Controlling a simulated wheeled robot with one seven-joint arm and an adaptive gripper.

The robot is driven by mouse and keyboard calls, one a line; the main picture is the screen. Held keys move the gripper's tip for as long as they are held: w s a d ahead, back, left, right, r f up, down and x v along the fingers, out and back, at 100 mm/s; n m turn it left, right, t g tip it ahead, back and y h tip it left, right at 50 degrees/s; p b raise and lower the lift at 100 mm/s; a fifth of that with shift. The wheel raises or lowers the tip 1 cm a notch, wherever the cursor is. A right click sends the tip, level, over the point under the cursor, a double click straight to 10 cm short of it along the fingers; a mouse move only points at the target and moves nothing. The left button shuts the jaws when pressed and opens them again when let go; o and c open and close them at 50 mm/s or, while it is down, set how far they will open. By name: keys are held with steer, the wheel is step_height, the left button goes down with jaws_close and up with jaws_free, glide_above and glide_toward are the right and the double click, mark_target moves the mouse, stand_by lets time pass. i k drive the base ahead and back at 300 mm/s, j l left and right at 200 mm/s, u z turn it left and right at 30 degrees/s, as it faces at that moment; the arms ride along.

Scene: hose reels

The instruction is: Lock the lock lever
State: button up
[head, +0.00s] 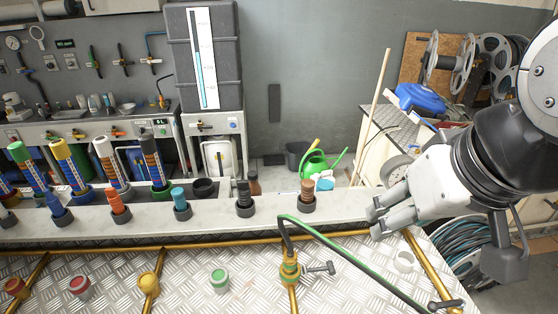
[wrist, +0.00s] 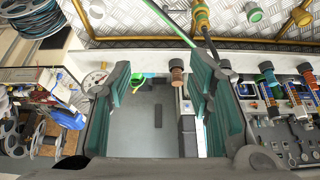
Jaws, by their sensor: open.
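A dark grey lever with a cross-shaped end (head: 320,268) sticks out to the right of a brass and green hose fitting (head: 289,270) on the diamond-plate bench top (head: 240,285). It looks like the lock lever. A green and black hose (head: 345,248) arches from the fitting to the right. My gripper (head: 376,214) is open and empty, above the bench's back right, right of and beyond the lever, touching nothing visible. In the wrist view its two green-padded fingers stand apart (wrist: 160,88).
A pale ledge (head: 150,218) with several coloured nozzles runs along the back of the bench. Brass pipes (head: 150,250) cross the plate. A green watering can (head: 315,163) stands beyond.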

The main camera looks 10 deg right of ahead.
mark_target(330, 267)
steer(key=k+j, duration=0.1)
steer(key=j, duration=1.05)
steer(key=k+j, duration=0.15)
steer(key=j, duration=0.4)
steer(key=k+j, duration=0.1)
steer(key=j, duration=0.45)
steer(key=j+z, duration=0.2)
steer(key=z, duration=1)
